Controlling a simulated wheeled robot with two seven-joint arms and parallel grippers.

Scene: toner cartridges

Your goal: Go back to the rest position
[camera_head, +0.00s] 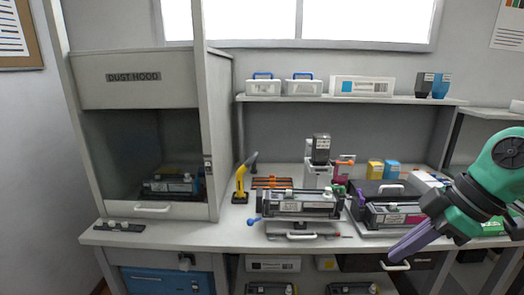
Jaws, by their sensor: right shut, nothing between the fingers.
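My right arm comes in from the right edge, with a green and dark joint and a purple-grey gripper (398,256). The gripper points down and to the left, over the front edge of the bench near its right part. It is shut and holds nothing. A toner cartridge (300,203) lies on a stand in the middle of the bench, left of my gripper. Another cartridge with a magenta label (394,217) lies in a tray just behind and above my gripper in the picture. My left gripper is not in view.
A dust hood (135,92) stands on the left of the bench, with a cartridge unit (170,184) inside. A yellow hand tool (242,180) stands beside it. A shelf (350,98) above holds boxes and bottles. The bench front (200,236) is bare at left centre.

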